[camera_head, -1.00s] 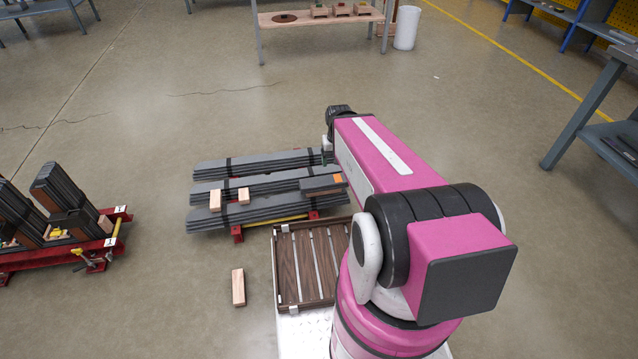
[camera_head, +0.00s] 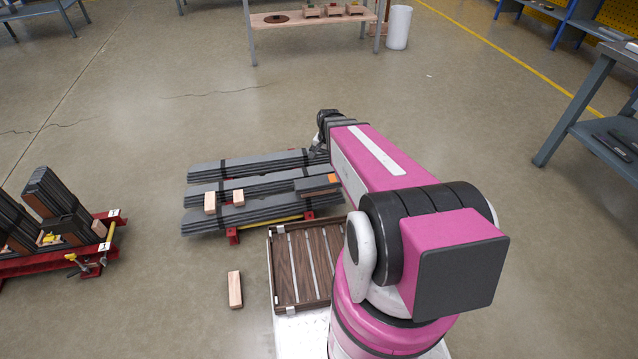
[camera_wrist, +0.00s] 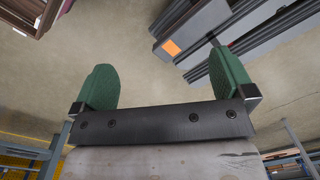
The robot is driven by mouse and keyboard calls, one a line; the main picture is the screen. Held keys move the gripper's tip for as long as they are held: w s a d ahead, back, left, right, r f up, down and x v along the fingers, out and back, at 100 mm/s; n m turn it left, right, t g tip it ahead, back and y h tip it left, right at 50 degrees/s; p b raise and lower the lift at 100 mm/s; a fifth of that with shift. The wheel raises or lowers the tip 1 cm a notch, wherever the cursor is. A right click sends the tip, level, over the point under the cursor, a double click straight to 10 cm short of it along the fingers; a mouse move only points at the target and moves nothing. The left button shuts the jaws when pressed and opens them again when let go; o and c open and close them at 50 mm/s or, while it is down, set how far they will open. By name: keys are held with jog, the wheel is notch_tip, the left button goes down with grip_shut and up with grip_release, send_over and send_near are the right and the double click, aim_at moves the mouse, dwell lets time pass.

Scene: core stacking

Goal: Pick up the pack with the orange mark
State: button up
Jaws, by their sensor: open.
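The pack with the orange mark (camera_head: 315,186) is a short dark grey bundle lying at the right end of the stacked long grey packs (camera_head: 243,192). Its orange mark faces up near my arm. In the head view the fingers are mostly hidden by my arm, near the right end of the stack.
Small wooden blocks (camera_head: 210,203) sit on the stack, and another block (camera_head: 235,289) lies on the floor. A slatted wooden tray (camera_head: 302,303) is beside my arm. A red rack (camera_head: 92,262) with dark packs stands at left. Floor beyond the stack is clear.

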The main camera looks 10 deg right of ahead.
aim_at(319, 180)
jog(key=w+d+f+m, duration=0.1)
jog(key=w+f+m, duration=1)
jog(key=w+f, duration=0.35)
jog(key=shift+y, duration=0.4)
jog(key=f, duration=0.7)
jog(key=a+f, duration=0.1)
jog(key=f, duration=0.3)
jog(key=shift+s+f, duration=0.3)
jog(key=shift+f, duration=0.05)
jog(key=c, duration=1.4)
jog(key=shift+r, duration=0.15)
